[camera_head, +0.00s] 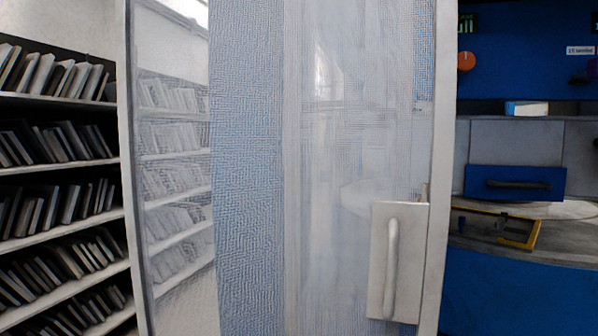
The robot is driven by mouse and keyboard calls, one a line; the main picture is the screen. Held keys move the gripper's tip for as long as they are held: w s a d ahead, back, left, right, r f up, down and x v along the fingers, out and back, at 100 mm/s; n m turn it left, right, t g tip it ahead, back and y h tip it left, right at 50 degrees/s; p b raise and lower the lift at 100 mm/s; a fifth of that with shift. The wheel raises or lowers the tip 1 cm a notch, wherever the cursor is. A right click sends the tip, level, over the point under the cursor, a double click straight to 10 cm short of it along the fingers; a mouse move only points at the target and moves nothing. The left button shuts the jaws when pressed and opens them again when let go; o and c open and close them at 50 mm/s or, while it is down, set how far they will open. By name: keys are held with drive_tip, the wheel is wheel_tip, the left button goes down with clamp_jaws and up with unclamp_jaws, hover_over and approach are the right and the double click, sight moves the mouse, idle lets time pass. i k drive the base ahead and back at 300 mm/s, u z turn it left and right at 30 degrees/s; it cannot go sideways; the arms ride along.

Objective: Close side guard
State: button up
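The side guard (330,150) is a tall, see-through panel in a pale grey frame. It fills the middle of the head view. A light plate with a vertical bar handle (391,268) sits at its lower right, by the right frame post. The guard appears to stand swung out, with the blue machine (520,285) uncovered to its right, though its hinge is not clear. Shapes behind the panel are blurred. My gripper is not in view.
In the machine at the right are a blue block with a dark handle (515,183), a yellow-edged frame (520,233), a small box (526,108) and an orange knob (466,62).

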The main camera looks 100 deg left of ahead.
sight(409, 240)
drive_tip(key=u, duration=3.6)
drive_tip(key=k, duration=0.65)
drive_tip(key=u, duration=0.8)
drive_tip(key=i, duration=1.85)
drive_tip(key=z, duration=0.85)
